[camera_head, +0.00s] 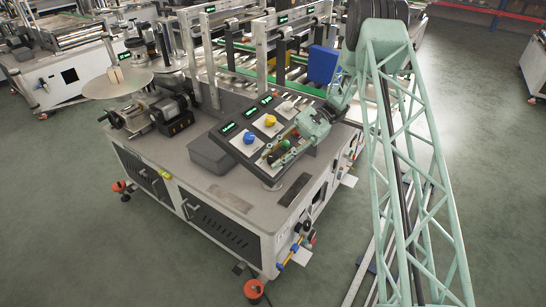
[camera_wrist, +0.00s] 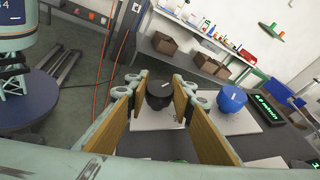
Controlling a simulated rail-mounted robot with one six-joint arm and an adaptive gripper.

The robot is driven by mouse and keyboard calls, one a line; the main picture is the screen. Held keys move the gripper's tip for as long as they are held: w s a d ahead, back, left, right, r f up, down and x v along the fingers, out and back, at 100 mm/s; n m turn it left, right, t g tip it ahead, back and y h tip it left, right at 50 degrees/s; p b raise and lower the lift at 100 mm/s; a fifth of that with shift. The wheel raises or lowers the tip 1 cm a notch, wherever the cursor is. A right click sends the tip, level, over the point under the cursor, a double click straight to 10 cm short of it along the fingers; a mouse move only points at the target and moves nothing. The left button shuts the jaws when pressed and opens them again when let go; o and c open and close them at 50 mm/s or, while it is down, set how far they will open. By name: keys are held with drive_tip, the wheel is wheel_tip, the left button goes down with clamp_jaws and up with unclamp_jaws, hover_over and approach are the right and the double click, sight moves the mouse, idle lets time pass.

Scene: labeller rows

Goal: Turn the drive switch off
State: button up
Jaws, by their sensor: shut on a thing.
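A tilted control panel (camera_head: 229,131) on the machine's grey top carries several rotary knobs on pale square plates. My gripper (camera_head: 277,153) reaches down to the panel's near right end. In the wrist view, my gripper (camera_wrist: 160,92) has its two tan-padded fingers on either side of a black knob (camera_wrist: 159,97) with a small white mark, and is shut on it. The knob stands on a pale plate (camera_wrist: 150,121). A blue knob (camera_wrist: 232,98) sits beside it on its own plate; it also shows in the head view (camera_head: 249,137). I cannot read which label names the drive switch.
A yellow knob (camera_head: 270,120) and green lit displays (camera_head: 229,127) are close by on the panel. A dark grey box (camera_head: 210,155) lies left of the panel. A blue block (camera_head: 322,65) and metal frames stand behind. The floor in front is open.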

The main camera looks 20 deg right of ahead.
drive_tip(key=shift+n+g+h, duration=0.3)
drive_tip(key=shift+n, duration=0.1)
drive_tip(key=o, duration=0.9)
drive_tip(key=shift+v, duration=3.75)
